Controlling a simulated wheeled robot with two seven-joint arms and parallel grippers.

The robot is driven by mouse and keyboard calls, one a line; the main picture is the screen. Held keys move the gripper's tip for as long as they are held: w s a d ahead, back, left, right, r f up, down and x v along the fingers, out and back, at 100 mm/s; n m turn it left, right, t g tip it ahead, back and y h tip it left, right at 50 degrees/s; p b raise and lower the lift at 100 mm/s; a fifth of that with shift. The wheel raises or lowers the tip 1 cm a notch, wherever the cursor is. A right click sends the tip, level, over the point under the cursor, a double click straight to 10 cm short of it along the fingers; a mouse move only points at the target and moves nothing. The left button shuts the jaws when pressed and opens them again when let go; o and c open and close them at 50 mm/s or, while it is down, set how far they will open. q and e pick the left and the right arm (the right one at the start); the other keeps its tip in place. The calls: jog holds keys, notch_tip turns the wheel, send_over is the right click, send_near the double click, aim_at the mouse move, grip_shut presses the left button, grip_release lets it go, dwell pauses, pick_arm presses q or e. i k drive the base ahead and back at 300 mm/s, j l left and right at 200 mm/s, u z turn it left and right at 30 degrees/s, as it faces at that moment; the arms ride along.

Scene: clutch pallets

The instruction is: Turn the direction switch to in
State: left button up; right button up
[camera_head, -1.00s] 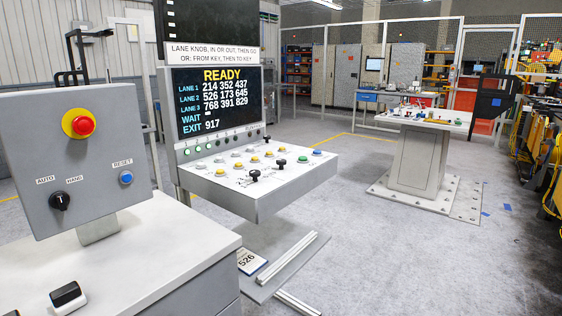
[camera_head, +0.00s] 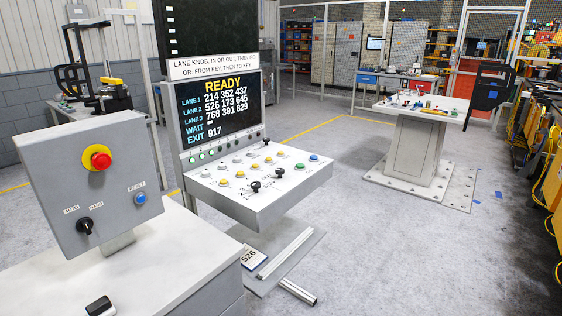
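The sloped control panel (camera_head: 222,200) stands left of centre below a screen (camera_head: 217,110) that reads READY with lane numbers. Two black knobs sit near its front edge, a nearer knob (camera_head: 255,187) and a farther knob (camera_head: 282,173). The small markings around them are too small to read, so I cannot tell which is the direction switch or where it points. Several yellow and white buttons, a green button (camera_head: 299,167) and a blue button (camera_head: 314,157) share the panel.
A grey box (camera_head: 60,180) with a red emergency button (camera_head: 98,158), a black AUTO/HAND selector (camera_head: 85,226) and a blue RESET button (camera_head: 140,198) stands at the left on a white cabinet. A pedestal table (camera_head: 415,150) stands at the right. The floor between is clear.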

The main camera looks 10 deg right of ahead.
aim_at(279, 171)
jog(key=i+l+u, duration=0.75)
jog(key=l, duration=0.2)
jog(key=i+l+u, duration=0.25)
jog(key=l, duration=0.2)
jog(key=i+l+u, duration=0.25)
jog(key=l, duration=0.15)
jog(key=k, duration=0.05)
